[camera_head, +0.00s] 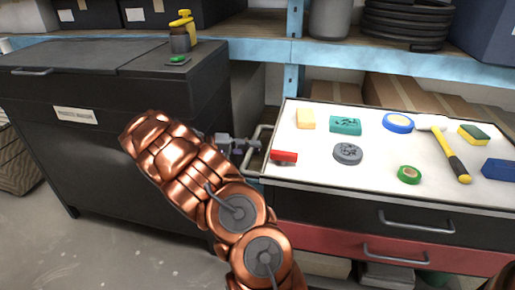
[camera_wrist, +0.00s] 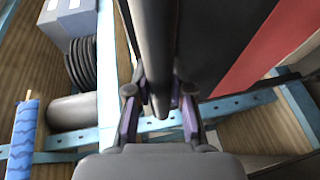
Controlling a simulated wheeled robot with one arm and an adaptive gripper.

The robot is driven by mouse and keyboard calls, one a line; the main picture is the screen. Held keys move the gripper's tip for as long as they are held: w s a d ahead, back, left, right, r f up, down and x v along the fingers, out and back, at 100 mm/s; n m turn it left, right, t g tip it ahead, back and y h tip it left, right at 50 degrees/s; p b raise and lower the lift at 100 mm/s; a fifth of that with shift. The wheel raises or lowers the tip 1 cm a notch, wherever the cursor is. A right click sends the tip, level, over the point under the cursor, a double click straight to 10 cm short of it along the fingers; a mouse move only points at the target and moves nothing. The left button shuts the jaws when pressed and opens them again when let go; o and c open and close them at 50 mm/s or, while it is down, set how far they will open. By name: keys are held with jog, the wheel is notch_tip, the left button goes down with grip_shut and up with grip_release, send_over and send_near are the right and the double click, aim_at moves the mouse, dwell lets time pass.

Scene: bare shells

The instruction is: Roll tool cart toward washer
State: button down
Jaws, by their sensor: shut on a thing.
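The tool cart (camera_head: 330,183) stands at the right, with a white top and black and red drawers. Its grey side handle (camera_head: 254,150) sticks out at its left end. My gripper (camera_head: 246,144) is at this handle, reached by my copper-coloured arm. In the wrist view my gripper (camera_wrist: 160,108) is shut on the dark handle bar (camera_wrist: 153,50), which runs between the two fingers. The washer (camera_head: 120,130), a dark grey cabinet with a white label, stands at the left. A gap separates it from the cart. My arm hides part of the washer's front and the cart's lower left.
On the cart top lie a hammer (camera_head: 447,150), a blue tape roll (camera_head: 398,123), a green tape roll (camera_head: 409,174), a red-handled tool (camera_head: 284,156) and sponges. A yellow-topped bottle (camera_head: 181,35) stands on the washer. A blue shelf frame (camera_head: 350,55) runs behind.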

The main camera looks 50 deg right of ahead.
jog(key=shift+w+a, duration=0.2)
jog(key=shift+w, duration=0.3)
jog(key=c, duration=1)
grip_release()
jog(key=shift+w+a, duration=0.1)
jog(key=v, duration=1.1)
jog(key=shift+w+a+r, duration=0.1)
jog(key=shift+w+a, duration=0.15)
jog(key=shift+a, duration=0.05)
